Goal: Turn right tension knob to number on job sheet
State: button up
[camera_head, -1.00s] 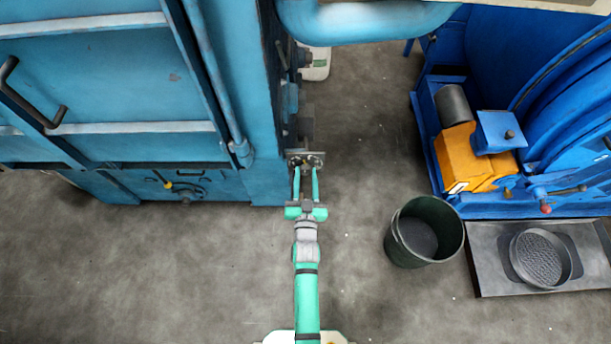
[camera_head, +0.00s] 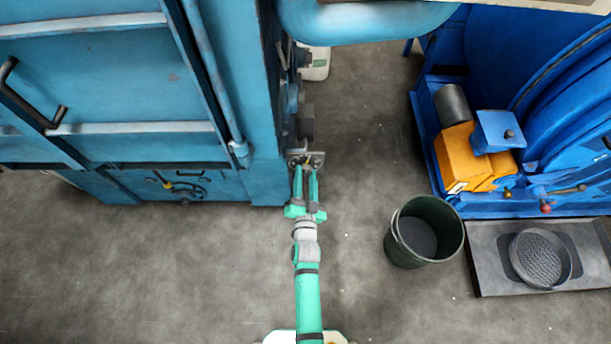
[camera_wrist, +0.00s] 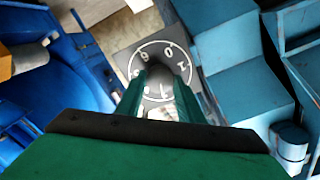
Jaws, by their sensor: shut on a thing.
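In the wrist view, a dark square dial plate (camera_wrist: 126,58) carries a white ring with numbers. A 0 and what looks like a 9 show on its far side; the other marks are partly hidden or hard to read. A dark round knob (camera_wrist: 158,82) stands at the middle of the dial, between my two green fingers. My gripper (camera_wrist: 160,88) is shut on this knob. In the head view, my gripper (camera_head: 306,169) reaches the small plate at the right side of the light-blue machine (camera_head: 265,180). The pointer and the job sheet cannot be made out.
A dark green bucket (camera_head: 393,240) stands on the floor to the right.

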jog(key=shift+s+a+f, duration=0.1)
jog(key=o, duration=1.1)
jog(key=shift+c, duration=0.2)
jog(key=s, duration=1)
jog(key=shift+s, duration=0.4)
jog(key=s+r+n+g, duration=0.1)
jog(key=s+r+n, duration=0.1)
jog(key=s+r, duration=0.3)
jog(key=s+r+n, duration=0.2)
jog(key=s+r, duration=0.3)
jog(key=s, duration=0.7)
jog(key=s+r+n+g, duration=0.1)
jog(key=s+r+n, duration=0.1)
jog(key=s+r, duration=0.3)
jog(key=s, duration=0.3)
jog(key=shift+s+n+g, duration=0.25)
jog(key=shift+n+g, duration=0.05)
